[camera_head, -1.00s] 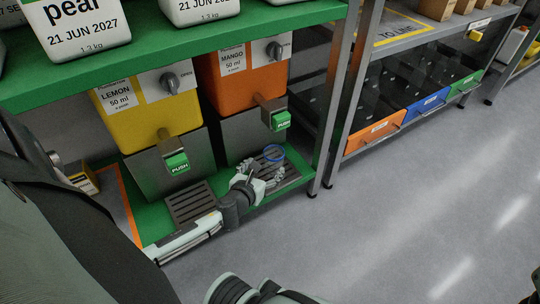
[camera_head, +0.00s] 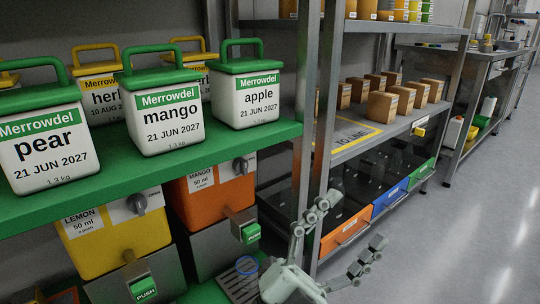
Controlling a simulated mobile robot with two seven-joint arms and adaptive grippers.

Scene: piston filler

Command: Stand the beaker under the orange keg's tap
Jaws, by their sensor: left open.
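The orange mango keg (camera_head: 220,204) stands on the lower green shelf. Its tap with the green push pad (camera_head: 250,233) sticks out at the front right. The clear beaker with a blue rim (camera_head: 246,268) stands on the slotted drip grille, below the tap in the picture. Its lower part is hard to make out. My left gripper (camera_head: 351,222) is at the lower middle, to the right of the beaker and apart from it. Its fingers are spread wide and empty, pointing up and right. My right gripper is not in view.
The yellow lemon keg (camera_head: 115,245) with its own tap stands to the left. Labelled tubs, such as the mango tub (camera_head: 163,118), fill the green shelf (camera_head: 190,168) above. A steel rack post (camera_head: 322,130) rises behind my left gripper. The floor (camera_head: 440,235) at right is clear.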

